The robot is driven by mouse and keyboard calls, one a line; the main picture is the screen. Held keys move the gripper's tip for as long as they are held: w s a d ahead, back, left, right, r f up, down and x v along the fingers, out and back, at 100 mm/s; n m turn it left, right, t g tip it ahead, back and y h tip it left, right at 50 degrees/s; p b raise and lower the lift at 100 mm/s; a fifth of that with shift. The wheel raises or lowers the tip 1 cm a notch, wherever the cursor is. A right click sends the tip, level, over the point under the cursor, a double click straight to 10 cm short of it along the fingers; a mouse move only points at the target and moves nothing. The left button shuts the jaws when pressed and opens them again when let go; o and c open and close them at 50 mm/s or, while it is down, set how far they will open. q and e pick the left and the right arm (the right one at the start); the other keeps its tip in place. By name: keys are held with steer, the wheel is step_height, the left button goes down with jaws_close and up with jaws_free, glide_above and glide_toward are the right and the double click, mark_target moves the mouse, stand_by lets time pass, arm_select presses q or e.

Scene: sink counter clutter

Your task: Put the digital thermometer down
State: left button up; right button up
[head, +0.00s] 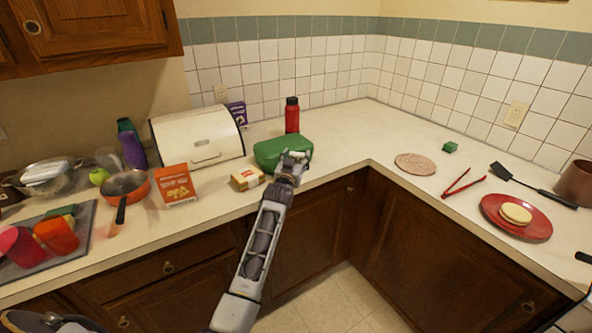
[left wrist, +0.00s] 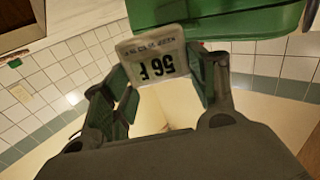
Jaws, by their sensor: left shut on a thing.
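The digital thermometer (left wrist: 154,52) is a small pale device with a dark-digit display, seen upside down in the left wrist view. My left gripper (left wrist: 166,86) is shut on it, with a green-padded finger at each side. In the head view my left gripper (head: 293,156) is over the counter's front part, in front of the right end of a green container (head: 271,151). The thermometer cannot be made out clearly there. The container also shows close by in the left wrist view (left wrist: 250,22).
A butter-like box (head: 247,179), an orange box (head: 176,185) and a cream bread box (head: 198,138) stand to the left. A red bottle (head: 292,116) stands behind. To the right are a round trivet (head: 415,164), red tongs (head: 463,186) and a red plate (head: 492,209). The back corner counter (head: 356,125) is clear.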

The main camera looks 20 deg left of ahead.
arm_select(q)
steer(key=shift+f, duration=0.55)
arm_select(e)
steer(key=shift+w, duration=0.1)
arm_select(q)
steer(key=shift+f, duration=1.85)
arm_select(e)
steer(key=shift+d, duration=0.4)
arm_select(q)
steer(key=shift+f, duration=0.2)
arm_select(e)
steer(key=shift+f, duration=0.15)
arm_select(q)
steer(key=o, duration=1.1)
arm_select(e)
steer(key=shift+a, duration=0.25)
steer(key=shift+a, duration=0.25)
